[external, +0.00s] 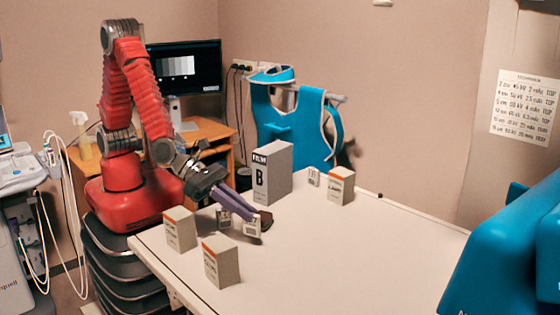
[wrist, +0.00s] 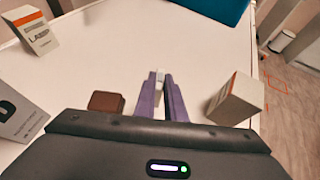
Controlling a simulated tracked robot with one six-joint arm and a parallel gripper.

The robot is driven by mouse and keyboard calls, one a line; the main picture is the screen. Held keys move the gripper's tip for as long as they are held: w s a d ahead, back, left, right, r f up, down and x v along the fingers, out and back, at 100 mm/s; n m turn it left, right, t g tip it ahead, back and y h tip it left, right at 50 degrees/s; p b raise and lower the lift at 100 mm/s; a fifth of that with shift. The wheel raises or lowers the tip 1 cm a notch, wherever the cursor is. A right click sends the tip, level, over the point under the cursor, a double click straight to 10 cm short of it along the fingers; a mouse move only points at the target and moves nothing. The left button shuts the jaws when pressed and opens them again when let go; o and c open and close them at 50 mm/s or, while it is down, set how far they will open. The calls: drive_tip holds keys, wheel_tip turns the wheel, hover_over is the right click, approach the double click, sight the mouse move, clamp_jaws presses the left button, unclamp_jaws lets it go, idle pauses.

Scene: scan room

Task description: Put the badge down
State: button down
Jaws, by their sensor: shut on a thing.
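My gripper (external: 257,213) reaches down over the white table, its two long purple fingers shut on a small white badge (external: 252,228) with dark print. In the wrist view my gripper (wrist: 160,80) shows the badge (wrist: 159,76) as a narrow pale edge between the fingertips. The badge looks upright and low over the tabletop; I cannot tell whether it touches it. A second small printed white piece (external: 224,218) shows beside the fingers in the external view.
A brown block (wrist: 106,102) is left of the fingers in the wrist view. A grey film box (external: 272,172) stands behind. Orange-striped boxes stand at the front (external: 221,261), left (external: 180,229) and back right (external: 341,185). The table's (external: 370,245) right part is clear.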

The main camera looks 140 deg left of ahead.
drive_tip(key=shift+f, duration=1.5)
drive_tip(key=c, duration=1.8)
unclamp_jaws()
drive_tip(key=shift+s+d+r, duration=0.2)
drive_tip(key=shift+s+r, duration=0.1)
drive_tip(key=shift+s, duration=0.1)
drive_tip(key=shift+v, duration=5.55)
